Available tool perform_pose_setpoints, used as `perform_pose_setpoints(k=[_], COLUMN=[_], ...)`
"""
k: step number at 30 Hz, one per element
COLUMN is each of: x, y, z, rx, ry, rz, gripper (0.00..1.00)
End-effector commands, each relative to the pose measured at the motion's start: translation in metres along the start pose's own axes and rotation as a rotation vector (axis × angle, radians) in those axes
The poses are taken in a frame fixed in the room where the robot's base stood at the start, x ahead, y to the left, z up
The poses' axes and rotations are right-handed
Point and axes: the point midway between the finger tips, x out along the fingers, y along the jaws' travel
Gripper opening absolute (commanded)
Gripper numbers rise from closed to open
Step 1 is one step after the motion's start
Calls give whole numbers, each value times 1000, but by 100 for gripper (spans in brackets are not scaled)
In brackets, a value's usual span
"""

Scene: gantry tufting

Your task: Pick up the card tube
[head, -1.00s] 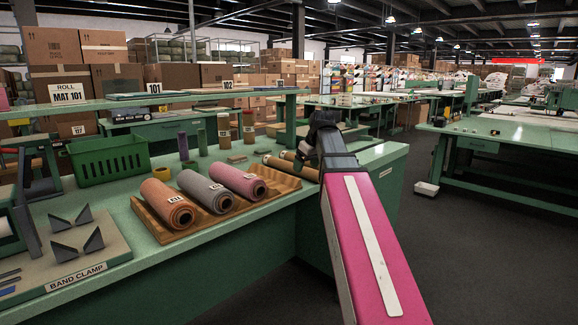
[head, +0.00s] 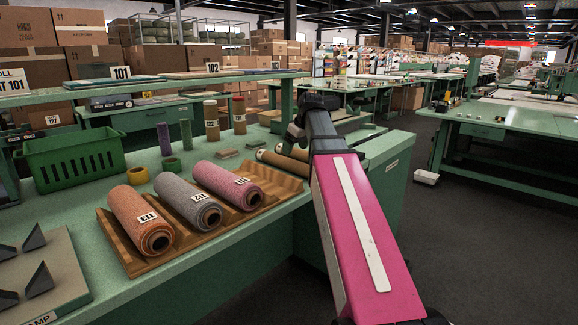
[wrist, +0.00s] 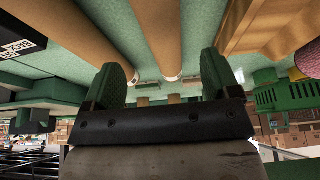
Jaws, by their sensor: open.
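Two tan card tubes lie side by side on the green bench. The nearer one (head: 282,165) and the farther one (head: 290,151) are partly hidden behind my arm in the head view. In the wrist view one tube (wrist: 157,35) runs up between my fingers, and the other tube (wrist: 70,32) lies to its left. My gripper (wrist: 163,76) is open, with its two green-padded fingers apart and nothing held. The middle tube's end appears between the fingertips; I cannot tell the exact gap. In the head view the fingertips are not clearly seen.
A wooden cradle (head: 118,252) with three labelled rolls (head: 140,220) stands left of the tubes. A shelf (head: 150,83) spans above the bench's back. Open floor (head: 470,240) lies right.

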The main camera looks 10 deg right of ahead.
Motion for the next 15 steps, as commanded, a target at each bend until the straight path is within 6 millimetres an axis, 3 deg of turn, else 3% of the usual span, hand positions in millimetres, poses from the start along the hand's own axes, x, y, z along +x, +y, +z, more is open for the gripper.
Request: perform_pose_setpoints(k=[4, 15], x=[20, 45], y=[0, -2], z=[0, 1], rx=[0, 1], ry=[-1, -1], rz=[-1, -1], gripper=[82, 82])
